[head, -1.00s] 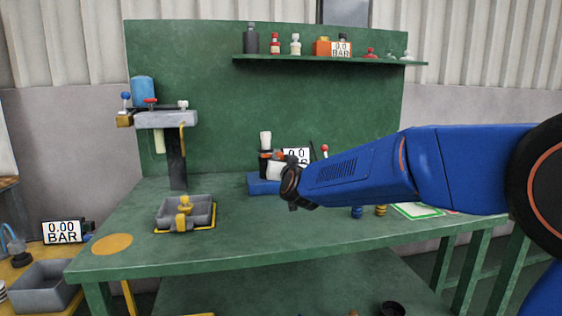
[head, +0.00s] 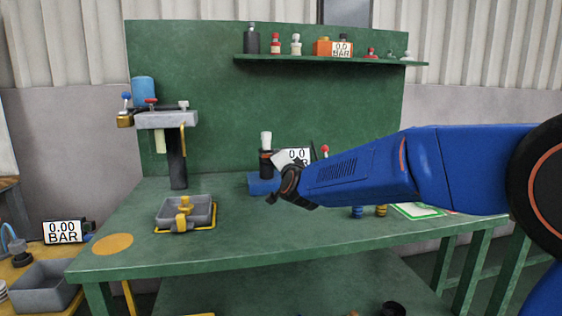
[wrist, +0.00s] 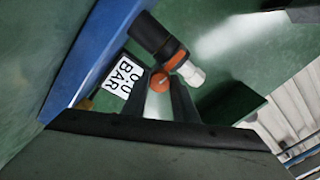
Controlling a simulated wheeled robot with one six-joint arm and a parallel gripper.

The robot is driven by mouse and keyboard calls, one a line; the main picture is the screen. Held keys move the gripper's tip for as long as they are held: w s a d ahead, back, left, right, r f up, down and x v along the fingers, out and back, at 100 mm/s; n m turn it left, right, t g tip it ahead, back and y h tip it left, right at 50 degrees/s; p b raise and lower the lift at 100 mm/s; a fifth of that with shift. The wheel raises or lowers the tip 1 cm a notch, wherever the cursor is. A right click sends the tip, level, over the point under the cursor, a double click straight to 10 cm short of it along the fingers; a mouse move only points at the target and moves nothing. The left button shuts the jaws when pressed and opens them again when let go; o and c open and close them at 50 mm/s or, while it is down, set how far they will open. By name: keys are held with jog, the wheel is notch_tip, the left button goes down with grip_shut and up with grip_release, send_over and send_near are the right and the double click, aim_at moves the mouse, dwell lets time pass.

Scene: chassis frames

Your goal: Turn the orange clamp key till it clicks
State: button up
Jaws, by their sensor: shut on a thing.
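The orange clamp key (wrist: 159,82) shows as a small orange piece between my two dark fingers in the wrist view. My gripper (wrist: 164,90) is shut on it; the fingers hide part of the key. A black cylinder (wrist: 150,36) with an orange ring and a white cap stands just beyond. It also shows in the head view (head: 266,160), above a blue base (head: 262,184). In the head view my gripper (head: 277,195) is in front of this unit and the key is hidden.
A white gauge display (head: 293,157) sits beside the cylinder, tilted. A grey tray (head: 172,216) with a yellow part lies to the left on the green bench (head: 240,236). A tap-like stand (head: 177,160) rises behind it. The bench front between tray and arm is clear.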

jog(key=shift+m, duration=0.5)
jog(key=o, duration=1.1)
jog(key=shift+c, duration=0.2)
jog(key=v, duration=1.7)
jog(key=shift+s, duration=0.2)
jog(key=shift+d, duration=0.1)
